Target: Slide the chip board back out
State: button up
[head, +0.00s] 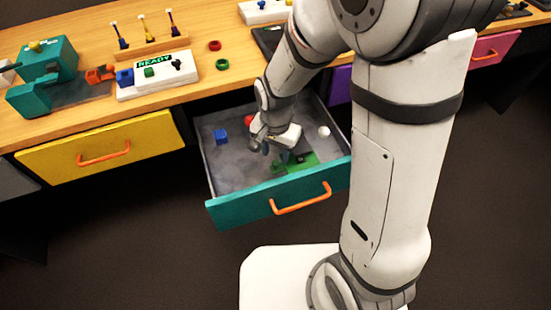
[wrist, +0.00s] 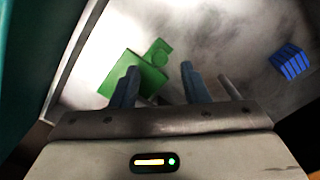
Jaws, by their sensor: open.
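A green flat board with a raised green knob (wrist: 135,72) lies on the grey floor of the open teal drawer; it looks like the chip board. In the head view the green board (head: 307,160) is partly hidden by my gripper. My gripper (wrist: 158,82) is open, its two blue fingers apart. In the wrist view the left finger overlaps the board's edge and the knob shows between the fingertips. I cannot tell whether they touch. In the head view my gripper (head: 268,149) is low inside the drawer.
The teal drawer (head: 240,208) stands pulled out, with an orange handle. A blue block (head: 221,136), a red piece (head: 250,120) and a white ball (head: 324,132) are also in it. A yellow drawer (head: 95,150) is shut. The wooden bench (head: 120,95) above carries several devices, including a READY panel (head: 157,72).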

aim_at(276, 162)
jog(key=shift+f+b, duration=0.3)
jog(key=shift+f, duration=1.55)
grip_shut()
